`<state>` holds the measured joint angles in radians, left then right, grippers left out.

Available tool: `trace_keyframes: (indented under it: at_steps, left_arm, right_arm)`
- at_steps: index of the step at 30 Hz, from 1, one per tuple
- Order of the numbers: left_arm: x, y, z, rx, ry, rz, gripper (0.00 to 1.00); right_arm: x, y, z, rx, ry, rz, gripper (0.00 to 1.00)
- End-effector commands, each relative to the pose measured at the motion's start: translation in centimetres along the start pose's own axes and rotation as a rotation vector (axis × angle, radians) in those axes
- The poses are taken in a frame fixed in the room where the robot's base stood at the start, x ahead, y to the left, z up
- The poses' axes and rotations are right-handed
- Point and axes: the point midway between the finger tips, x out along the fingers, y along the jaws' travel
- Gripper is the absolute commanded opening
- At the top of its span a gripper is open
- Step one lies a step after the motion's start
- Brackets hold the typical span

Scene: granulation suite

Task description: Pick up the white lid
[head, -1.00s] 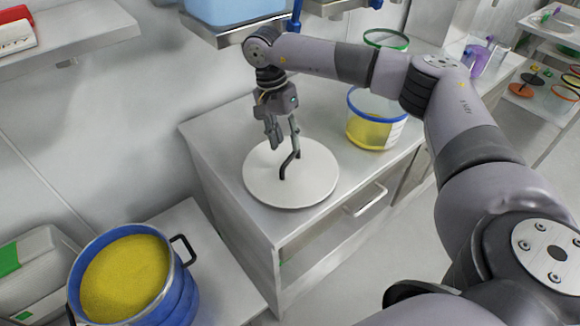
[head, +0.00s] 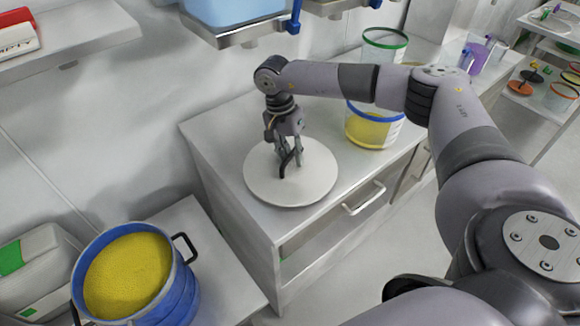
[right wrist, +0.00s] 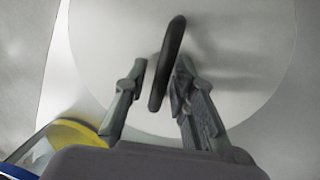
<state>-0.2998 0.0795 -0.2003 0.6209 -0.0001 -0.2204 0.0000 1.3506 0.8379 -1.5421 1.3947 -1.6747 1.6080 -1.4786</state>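The white lid (head: 312,182) is a round disc with a black handle (head: 285,163) standing up from its middle. It lies flat on the metal counter in the head view. My right gripper (head: 290,157) is low over the lid, fingers pointing down at the handle. In the right wrist view the lid (right wrist: 245,45) fills most of the picture. The handle (right wrist: 168,65) lies between the two spread fingers of my right gripper (right wrist: 158,85), with a gap on the left and close to the right finger. My left gripper is not in view.
A blue pot of yellow powder (head: 178,297) stands on a lower surface at the front left. A clear blue-rimmed bucket with yellow contents (head: 369,131) stands on the counter (head: 215,135) behind the lid. A wall shelf with a blue container (head: 235,10) hangs above.

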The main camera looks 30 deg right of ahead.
Motion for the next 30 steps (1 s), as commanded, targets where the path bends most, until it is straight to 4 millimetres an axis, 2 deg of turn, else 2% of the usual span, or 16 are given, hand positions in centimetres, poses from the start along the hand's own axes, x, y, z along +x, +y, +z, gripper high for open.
trace_keyframes:
  at_steps: [10,30]
  left_arm:
    - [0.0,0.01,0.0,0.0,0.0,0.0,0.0]
    - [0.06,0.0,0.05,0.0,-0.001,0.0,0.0]
  right_arm:
    - [-0.04,-0.01,0.0,0.0,0.0,0.0,0.0]
    - [-0.58,0.04,-0.02,0.0,0.001,-0.002,0.0]
